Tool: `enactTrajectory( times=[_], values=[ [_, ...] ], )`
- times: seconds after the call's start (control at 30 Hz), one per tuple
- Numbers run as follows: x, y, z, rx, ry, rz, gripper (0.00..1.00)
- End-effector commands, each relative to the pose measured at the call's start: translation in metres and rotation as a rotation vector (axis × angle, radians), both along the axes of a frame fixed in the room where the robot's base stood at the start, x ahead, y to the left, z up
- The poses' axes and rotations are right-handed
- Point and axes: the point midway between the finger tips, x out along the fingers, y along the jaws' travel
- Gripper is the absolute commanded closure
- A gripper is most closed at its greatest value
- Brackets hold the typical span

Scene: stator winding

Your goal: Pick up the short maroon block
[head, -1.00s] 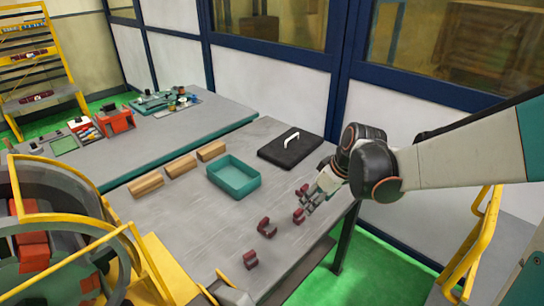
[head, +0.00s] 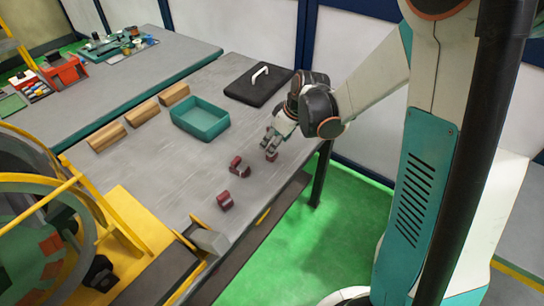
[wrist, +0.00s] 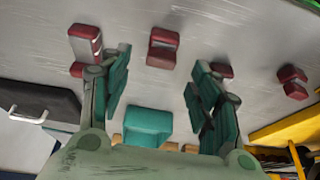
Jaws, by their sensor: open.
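Several maroon blocks lie in a row on the grey table. In the head view one (head: 225,201) is nearest the front, another (head: 239,167) is behind it, and a third (head: 271,154) is under my gripper (head: 270,142). In the wrist view I see blocks at the upper left (wrist: 86,43), centre (wrist: 163,48) and right (wrist: 291,82); another (wrist: 222,70) is partly hidden by the right finger. I cannot firmly tell which is the short one. My gripper (wrist: 160,75) is open and empty, its fingers either side of the centre block in the picture, with no contact visible.
A teal tray (head: 201,128) stands behind the blocks, with several wooden blocks (head: 106,137) left of it. A black case (head: 258,85) with a white handle lies at the far right. Yellow-framed machinery (head: 125,210) borders the table at lower left.

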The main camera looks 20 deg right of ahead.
Motion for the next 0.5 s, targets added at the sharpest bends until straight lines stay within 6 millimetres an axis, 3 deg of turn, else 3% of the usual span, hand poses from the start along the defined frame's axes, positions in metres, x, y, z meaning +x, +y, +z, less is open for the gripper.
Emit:
enactTrajectory(
  times=[0.3,0.5],
  values=[
    [0.009,0.008,-0.043,0.0,0.0,0.0,0.43],
    [0.011,0.009,-0.045,0.0,0.0,0.0,0.43]
  ],
)
